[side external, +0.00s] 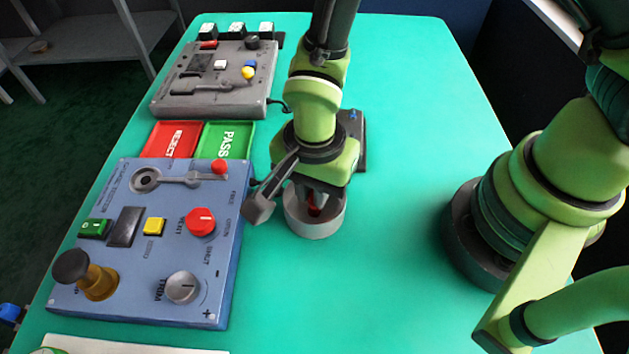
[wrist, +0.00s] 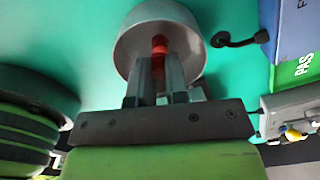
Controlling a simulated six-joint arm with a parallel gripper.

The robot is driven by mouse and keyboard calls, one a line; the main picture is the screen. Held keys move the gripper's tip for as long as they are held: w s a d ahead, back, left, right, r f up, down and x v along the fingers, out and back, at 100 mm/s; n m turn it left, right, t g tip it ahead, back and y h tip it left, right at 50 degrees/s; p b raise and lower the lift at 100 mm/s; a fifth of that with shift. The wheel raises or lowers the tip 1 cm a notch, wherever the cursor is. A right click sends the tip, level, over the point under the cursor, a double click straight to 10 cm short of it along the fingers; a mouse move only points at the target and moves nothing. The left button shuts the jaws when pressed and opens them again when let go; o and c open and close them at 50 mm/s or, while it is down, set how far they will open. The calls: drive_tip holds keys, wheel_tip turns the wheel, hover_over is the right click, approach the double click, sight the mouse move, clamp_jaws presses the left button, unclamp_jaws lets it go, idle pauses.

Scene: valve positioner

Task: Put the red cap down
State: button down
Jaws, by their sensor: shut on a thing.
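The red cap (wrist: 159,46) is between the fingers of my gripper (wrist: 160,75) in the wrist view. My gripper is shut on it. I cannot tell whether the cap touches the dish floor. The dish also shows in the wrist view (wrist: 190,25).
A blue control panel (side external: 150,270) with knobs and buttons stands left of the dish. Behind it are a red REJECT tray (side external: 150,150), a green PASS tray (side external: 245,152) and a grey control box (side external: 165,104). The green table (side external: 390,290) is clear in front and to the right.

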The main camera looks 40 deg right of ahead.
drive_tip(key=c, duration=1.1)
unclamp_jaws()
drive_tip(key=shift+o, duration=0.2)
drive_tip(key=shift+r, duration=3.55)
